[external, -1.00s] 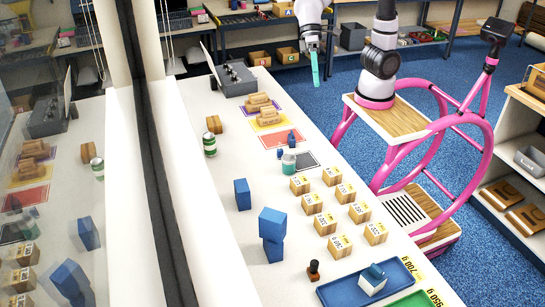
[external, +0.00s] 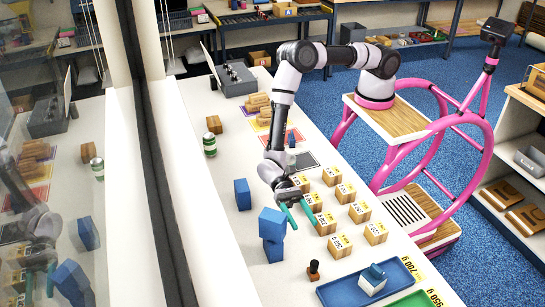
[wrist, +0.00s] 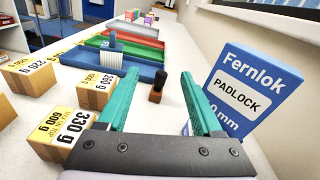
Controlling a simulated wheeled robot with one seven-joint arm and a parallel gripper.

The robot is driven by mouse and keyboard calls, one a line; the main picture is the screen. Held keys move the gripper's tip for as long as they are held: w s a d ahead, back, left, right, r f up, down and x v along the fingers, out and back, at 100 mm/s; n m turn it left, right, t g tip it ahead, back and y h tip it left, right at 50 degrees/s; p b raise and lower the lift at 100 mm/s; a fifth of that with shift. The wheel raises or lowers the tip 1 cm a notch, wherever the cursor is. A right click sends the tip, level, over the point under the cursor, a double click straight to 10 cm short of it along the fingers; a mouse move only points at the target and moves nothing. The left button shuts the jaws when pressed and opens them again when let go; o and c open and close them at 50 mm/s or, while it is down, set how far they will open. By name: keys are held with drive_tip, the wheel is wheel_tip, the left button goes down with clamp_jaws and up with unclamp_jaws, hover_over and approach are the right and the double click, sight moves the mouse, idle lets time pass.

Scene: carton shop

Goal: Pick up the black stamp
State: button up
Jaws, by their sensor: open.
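The black stamp (external: 313,271), with a dark handle on a brown base, stands upright on the white table, left of the blue tray, in the external view. In the wrist view the stamp (wrist: 156,91) appears ahead, between the two teal fingers and beyond them. My gripper (external: 302,215) is open and empty over the table, between the blue boxes and the wooden cartons. In the wrist view its fingers (wrist: 158,85) are spread wide, with clear table between them and the stamp.
A blue Fernlok padlock box (wrist: 245,92) stands close to the right finger; it is on a stack of blue boxes (external: 272,224). Several weight-marked cartons (wrist: 85,126) stand close on the left. A blue tray (wrist: 74,58) holding a blue-and-white object (wrist: 113,58) lies beyond.

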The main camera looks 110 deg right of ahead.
sight(314, 265)
drive_tip(key=f+m, duration=0.1)
drive_tip(key=f, duration=0.1)
drive_tip(key=a+f+t, duration=0.1)
drive_tip(key=f, duration=0.1)
drive_tip(key=f+m, duration=0.1)
drive_tip(key=f, duration=0.1)
drive_tip(key=shift+w+a+m+t+y, duration=0.2)
drive_tip(key=shift+m+t+y, duration=0.1)
drive_tip(key=shift+y, duration=0.1)
drive_tip(key=shift+a+f, duration=0.15)
drive_tip(key=shift+f, duration=0.05)
drive_tip(key=a, duration=0.7)
drive_tip(key=w+a, duration=0.1)
drive_tip(key=a, duration=0.2)
drive_tip(key=shift+a, duration=0.25)
drive_tip(key=shift+s, duration=0.1)
clamp_jaws()
